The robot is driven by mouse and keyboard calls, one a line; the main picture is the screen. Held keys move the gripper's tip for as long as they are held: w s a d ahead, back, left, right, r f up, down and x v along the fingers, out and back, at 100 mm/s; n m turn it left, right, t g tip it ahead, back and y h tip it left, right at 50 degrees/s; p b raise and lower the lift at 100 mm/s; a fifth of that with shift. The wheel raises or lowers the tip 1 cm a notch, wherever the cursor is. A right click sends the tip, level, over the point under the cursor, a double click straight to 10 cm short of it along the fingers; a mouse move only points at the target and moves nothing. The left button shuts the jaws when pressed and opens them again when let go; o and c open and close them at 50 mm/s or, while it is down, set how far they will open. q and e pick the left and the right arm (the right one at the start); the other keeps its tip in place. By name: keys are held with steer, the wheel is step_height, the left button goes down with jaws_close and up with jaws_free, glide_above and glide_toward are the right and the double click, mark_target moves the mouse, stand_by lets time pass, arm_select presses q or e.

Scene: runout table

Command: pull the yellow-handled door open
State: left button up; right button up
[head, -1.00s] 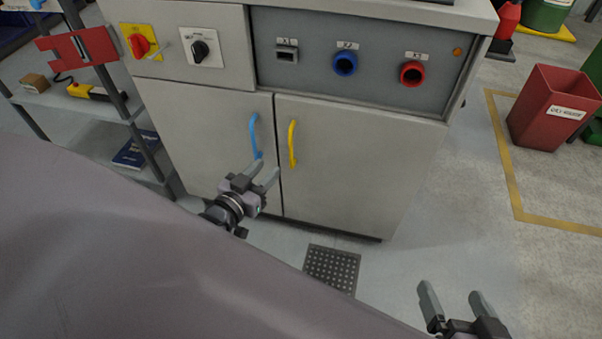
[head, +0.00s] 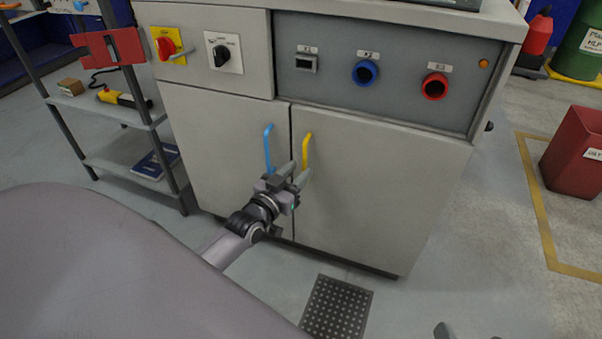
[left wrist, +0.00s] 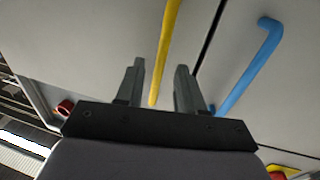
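The cabinet's right door (head: 380,190) is closed and carries the upright yellow handle (head: 306,150) near its left edge. My left gripper (head: 294,174) is at the lower end of this handle, with its fingers apart. In the left wrist view, the yellow handle (left wrist: 168,45) runs between the two open fingers (left wrist: 160,68), and I see no clear contact. The left door (head: 215,150) is also closed and has a blue handle (head: 268,148) close beside my gripper. Only the separated fingertips of my right gripper (head: 467,333) show at the bottom edge, away from the cabinet.
A shelf rack (head: 130,115) stands left of the cabinet. A floor grate (head: 338,308) lies in front of it. A red bin (head: 575,155) stands at the right beyond a yellow floor line (head: 540,210). The floor before the right door looks otherwise clear.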

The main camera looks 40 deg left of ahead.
arm_select(q)
steer(key=shift+w, duration=0.95)
jaws_close()
steer(key=shift+s, duration=0.2)
